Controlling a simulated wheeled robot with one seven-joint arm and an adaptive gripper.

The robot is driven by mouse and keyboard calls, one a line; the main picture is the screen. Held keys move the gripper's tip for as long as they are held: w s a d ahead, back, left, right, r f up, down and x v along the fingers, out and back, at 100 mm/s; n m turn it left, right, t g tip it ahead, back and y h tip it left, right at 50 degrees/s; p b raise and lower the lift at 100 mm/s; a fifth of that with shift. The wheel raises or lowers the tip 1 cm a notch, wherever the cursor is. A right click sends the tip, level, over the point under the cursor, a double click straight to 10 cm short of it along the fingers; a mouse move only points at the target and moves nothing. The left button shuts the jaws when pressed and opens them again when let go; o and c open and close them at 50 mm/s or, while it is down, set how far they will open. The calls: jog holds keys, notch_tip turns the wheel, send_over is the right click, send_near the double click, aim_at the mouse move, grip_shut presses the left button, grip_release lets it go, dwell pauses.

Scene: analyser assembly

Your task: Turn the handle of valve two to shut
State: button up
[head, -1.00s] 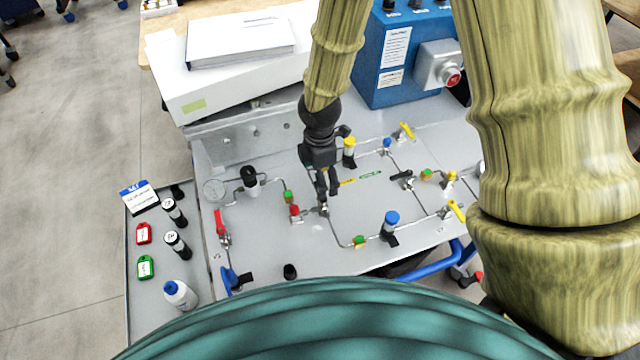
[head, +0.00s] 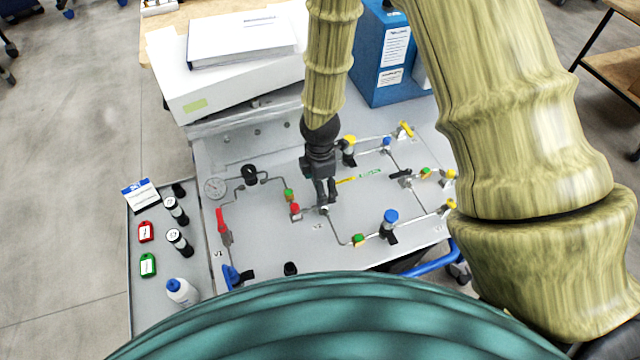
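The grey panel (head: 280,240) carries thin tubing and several valves. My gripper (head: 326,201) points down over the panel's middle, at a small metal valve fitting (head: 324,210). Its fingers hide most of that fitting and any handle there. The finger gap is too small to read, and I cannot tell whether they touch.
Left of my gripper are a red-capped fitting (head: 295,211) and a round gauge (head: 215,187). A blue-capped part (head: 390,218) stands to the right. A blue box (head: 385,65) and white case (head: 230,85) stand behind. A side tray (head: 150,300) holds bottles and tags.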

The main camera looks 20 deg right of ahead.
jog(key=c, duration=0.5)
jog(key=shift+c, duration=0.2)
jog(key=m, duration=0.2)
jog(key=d+m, duration=0.1)
jog(key=shift+m, duration=0.4)
jog(key=m, duration=0.3)
jog(key=shift+s+d+m, duration=0.2)
jog(key=shift+d+m, duration=0.1)
jog(key=shift+m, duration=0.1)
jog(key=m, duration=0.3)
jog(key=s+m, duration=0.1)
jog(key=m, duration=0.1)
jog(key=shift+d+b, duration=0.35)
jog(key=shift+d, duration=0.05)
jog(key=m, duration=0.2)
jog(key=s+m, duration=0.1)
jog(key=m, duration=0.2)
jog(key=shift+d, duration=0.1)
